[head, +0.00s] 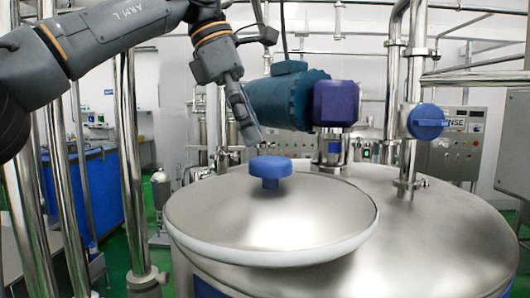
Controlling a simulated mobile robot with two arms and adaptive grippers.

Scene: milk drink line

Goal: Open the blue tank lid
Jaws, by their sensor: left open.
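The tank lid is a round, shallow domed metal disc (325,220) with a pale rim, lying on the near left part of the big steel tank (440,235). No opening shows under it. A blue knob (270,168) stands upright at its middle. My left gripper (248,122) comes down from the upper left and is open and empty. Its fingertips are just above and behind-left of the knob in the picture, and seem apart from it. The exact gap in depth is hard to tell. My right gripper is not in view.
A teal motor with a dark blue end (335,103) stands on the tank behind the knob, close right of my gripper. A steel pipe with a blue round fitting (427,121) rises at the right. Upright pipes (132,170) stand at the left.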

